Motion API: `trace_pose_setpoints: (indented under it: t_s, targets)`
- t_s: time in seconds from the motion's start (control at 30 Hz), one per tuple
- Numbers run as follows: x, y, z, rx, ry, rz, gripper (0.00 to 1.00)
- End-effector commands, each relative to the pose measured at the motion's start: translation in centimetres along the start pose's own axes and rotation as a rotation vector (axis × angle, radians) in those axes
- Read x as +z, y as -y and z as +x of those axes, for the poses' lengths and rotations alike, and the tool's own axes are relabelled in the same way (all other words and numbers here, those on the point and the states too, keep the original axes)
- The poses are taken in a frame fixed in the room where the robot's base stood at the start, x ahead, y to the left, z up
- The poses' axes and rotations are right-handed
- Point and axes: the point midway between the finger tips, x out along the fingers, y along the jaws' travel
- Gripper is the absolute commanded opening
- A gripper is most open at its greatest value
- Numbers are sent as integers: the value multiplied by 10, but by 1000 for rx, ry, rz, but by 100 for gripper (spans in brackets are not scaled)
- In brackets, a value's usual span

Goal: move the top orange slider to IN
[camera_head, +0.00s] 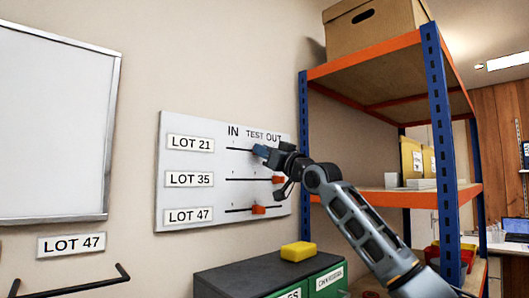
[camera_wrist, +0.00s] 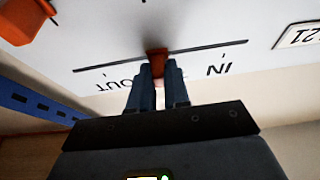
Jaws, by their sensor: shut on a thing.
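A white panel (camera_head: 185,205) on the wall has three horizontal slots under the words IN, TEST and OUT. My gripper (camera_head: 262,151) is at the top slot, beside LOT 21. In the wrist view, where the lettering is upside down, my gripper (camera_wrist: 158,92) is shut on the top orange slider (camera_wrist: 157,58). That slider stands near the middle of its slot, around TEST, with IN to the right in this view. In the head view the gripper hides it. The LOT 35 slider (camera_head: 278,180) is at OUT. The LOT 47 slider (camera_head: 258,210) is near TEST.
A blue and orange shelf rack (camera_head: 304,150) stands just right of the panel. A dark-topped cabinet (camera_head: 240,275) with a yellow block (camera_head: 298,251) is below. A whiteboard (camera_head: 55,120) hangs at left. The wall between whiteboard and panel is clear.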

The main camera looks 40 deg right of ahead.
Motion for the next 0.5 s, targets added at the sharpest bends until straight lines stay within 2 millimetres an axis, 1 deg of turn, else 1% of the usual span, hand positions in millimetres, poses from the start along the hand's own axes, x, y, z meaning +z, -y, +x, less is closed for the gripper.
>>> trace_pose_setpoints:
  t_s: [0.17, 0.27, 0.5]
  targets:
    - [0, 0, 0, 0, -1, 0, 0]
    - [0, 8, 1, -4, -1, 2, 0]
    - [0, 58, 1, -8, -3, 4, 0]
